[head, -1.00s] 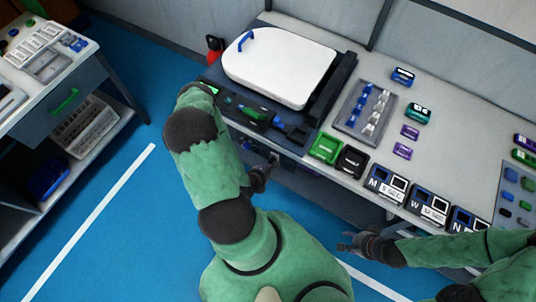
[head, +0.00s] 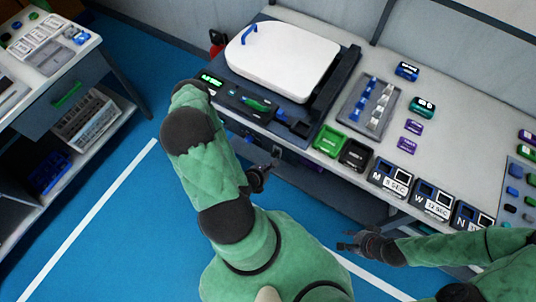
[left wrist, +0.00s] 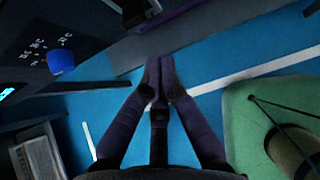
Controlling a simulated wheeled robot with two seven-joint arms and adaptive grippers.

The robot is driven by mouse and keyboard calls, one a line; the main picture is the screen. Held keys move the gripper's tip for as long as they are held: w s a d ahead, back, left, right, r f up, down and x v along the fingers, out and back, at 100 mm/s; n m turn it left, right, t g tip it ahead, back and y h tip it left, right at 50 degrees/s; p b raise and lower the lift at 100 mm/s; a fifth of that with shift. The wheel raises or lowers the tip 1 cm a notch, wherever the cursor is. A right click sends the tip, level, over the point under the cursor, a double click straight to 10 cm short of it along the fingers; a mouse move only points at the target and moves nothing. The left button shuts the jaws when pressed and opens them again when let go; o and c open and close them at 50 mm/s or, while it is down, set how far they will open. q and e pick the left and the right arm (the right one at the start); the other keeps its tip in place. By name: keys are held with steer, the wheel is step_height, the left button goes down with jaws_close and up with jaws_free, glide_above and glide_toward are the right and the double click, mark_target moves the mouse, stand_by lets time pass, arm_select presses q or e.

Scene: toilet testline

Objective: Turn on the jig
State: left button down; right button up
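The jig (head: 240,96) is a dark unit with a large white lid (head: 285,62), shut flat, with a blue handle. Its front holds a small display (head: 211,80) with lit green characters. In the left wrist view a blue knob (left wrist: 61,62) with white markings sits on a dark panel, and a cyan screen (left wrist: 8,92) shows at the left edge. My left gripper (left wrist: 158,62) has its fingertips together, with nothing seen between them, apart from the knob and to its right. In the head view my left gripper (head: 262,178) is below the jig's front edge. My right gripper (head: 345,240) hangs before the table, apart from everything.
Green (head: 329,141) and black (head: 355,154) bins and labelled boxes (head: 390,177) line the table's front edge. A grey tray (head: 352,113) lies right of the jig. A shelved cart (head: 70,90) stands at left. The blue floor between is clear.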

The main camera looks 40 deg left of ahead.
arm_select(q)
step_height(320, 180, up, 6)
steer(key=s+p, duration=0.1)
steer(key=s, duration=0.1)
steer(key=shift+s+d+f, duration=0.2)
steer(key=shift+d, duration=0.05)
steer(key=shift+w+d, duration=0.1)
stand_by(0.3)
